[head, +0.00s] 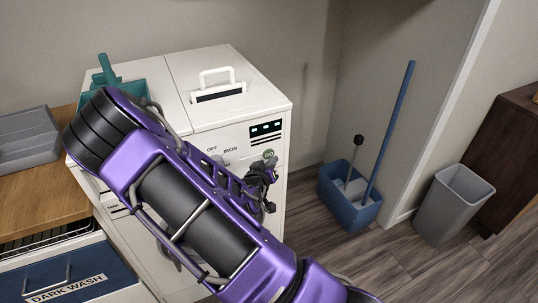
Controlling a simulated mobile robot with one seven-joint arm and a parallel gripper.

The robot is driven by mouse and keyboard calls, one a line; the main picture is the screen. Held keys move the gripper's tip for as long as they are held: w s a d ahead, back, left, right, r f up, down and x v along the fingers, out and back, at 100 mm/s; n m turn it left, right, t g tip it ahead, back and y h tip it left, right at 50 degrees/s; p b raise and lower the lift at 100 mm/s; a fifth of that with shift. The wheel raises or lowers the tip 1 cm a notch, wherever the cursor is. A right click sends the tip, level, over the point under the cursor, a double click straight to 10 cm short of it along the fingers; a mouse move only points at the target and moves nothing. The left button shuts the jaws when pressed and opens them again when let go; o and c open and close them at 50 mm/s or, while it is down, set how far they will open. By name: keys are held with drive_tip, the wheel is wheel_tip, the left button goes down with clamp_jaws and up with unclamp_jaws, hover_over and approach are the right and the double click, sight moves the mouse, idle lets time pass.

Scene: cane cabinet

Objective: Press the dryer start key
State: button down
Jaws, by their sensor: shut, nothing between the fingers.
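The white dryer (255,97) stands against the wall in the head view. Its front panel carries a small dark display (265,129) and a round green key marked GO (268,153), which I take as the start key. The words OFF and IRON are printed to the left of the key, above a knob that is partly hidden. My gripper (268,190) is dark, shut and empty, in front of the dryer's face just below the green key. I cannot tell the gap between fingertips and panel. My purple arm hides much of the dryer's front.
A teal container (133,93) stands on the machine's top left. A wooden counter (32,187) with a grey tray (25,142) is at left, above a blue DARK WASH bin (40,272). A blue bucket (345,208) and a grey bin (450,215) stand at right, with clear floor in front.

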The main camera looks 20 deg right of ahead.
drive_tip(key=shift+w, duration=0.1)
drive_tip(key=shift+w, duration=0.3)
drive_tip(key=shift+w, duration=0.4)
idle(0.7)
drive_tip(key=shift+s, duration=0.1)
drive_tip(key=shift+s+b, duration=0.3)
drive_tip(key=shift+s, duration=0.4)
drive_tip(key=shift+s, duration=2.5)
